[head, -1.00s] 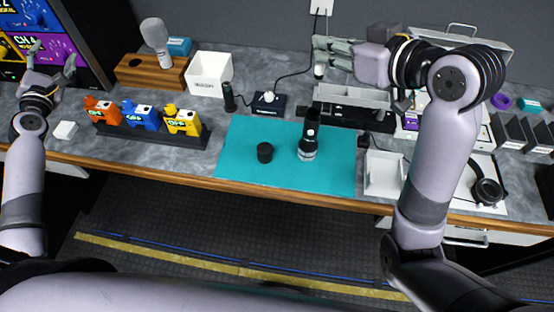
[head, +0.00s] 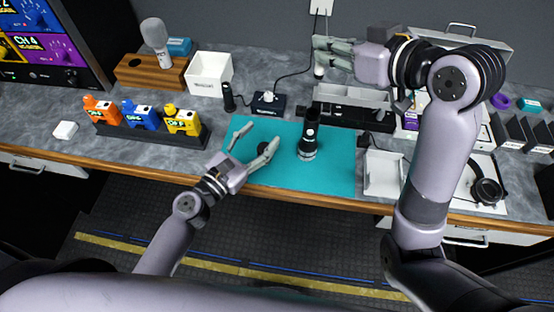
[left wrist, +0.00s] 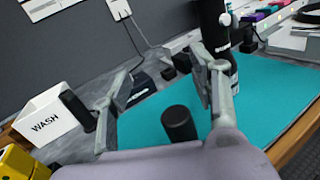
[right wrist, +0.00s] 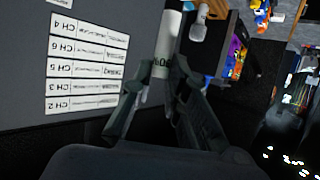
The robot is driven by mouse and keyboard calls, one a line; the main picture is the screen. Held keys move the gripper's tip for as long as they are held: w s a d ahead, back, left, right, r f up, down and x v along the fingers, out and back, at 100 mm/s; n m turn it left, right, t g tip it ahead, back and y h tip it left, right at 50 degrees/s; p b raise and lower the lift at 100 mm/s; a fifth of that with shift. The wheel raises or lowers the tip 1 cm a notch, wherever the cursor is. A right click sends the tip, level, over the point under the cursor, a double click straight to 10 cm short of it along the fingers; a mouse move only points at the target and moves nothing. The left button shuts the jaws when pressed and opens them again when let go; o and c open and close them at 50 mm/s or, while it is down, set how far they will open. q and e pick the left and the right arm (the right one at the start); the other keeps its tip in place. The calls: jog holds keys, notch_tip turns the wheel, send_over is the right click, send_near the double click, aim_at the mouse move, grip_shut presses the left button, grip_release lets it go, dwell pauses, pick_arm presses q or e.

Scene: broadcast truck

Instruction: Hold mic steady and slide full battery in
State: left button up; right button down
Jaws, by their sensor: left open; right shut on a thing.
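The dark mic body (head: 309,133), with a pale ring near its base, stands upright on the teal mat (head: 335,172). It also shows in the left wrist view (left wrist: 213,25). A short black cylinder (left wrist: 180,123), perhaps its cap, stands left of it. My left gripper (head: 254,138) is open around or above the black cylinder, left of the mic; contact cannot be told. My right gripper (head: 318,50) is shut on a white cylinder with dark print (right wrist: 164,60), likely the battery, raised behind the mic near the wall.
A white box marked WASH (head: 209,74), a dark charger-like unit (head: 266,104) and a small black cylinder (head: 229,97) stand behind the mat. Coloured packs (head: 143,115) sit at left. A white tray (head: 383,174) is right of the mat. The mat's front right is clear.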

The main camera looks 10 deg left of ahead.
pick_arm(q)
jog(key=g+h, duration=0.1)
jog(key=h, duration=0.1)
send_near(305, 136)
jog(key=x, duration=1.2)
jog(key=shift+c, duration=0.3)
grip_shut()
pick_arm(e)
jog(key=shift+f, duration=1.55)
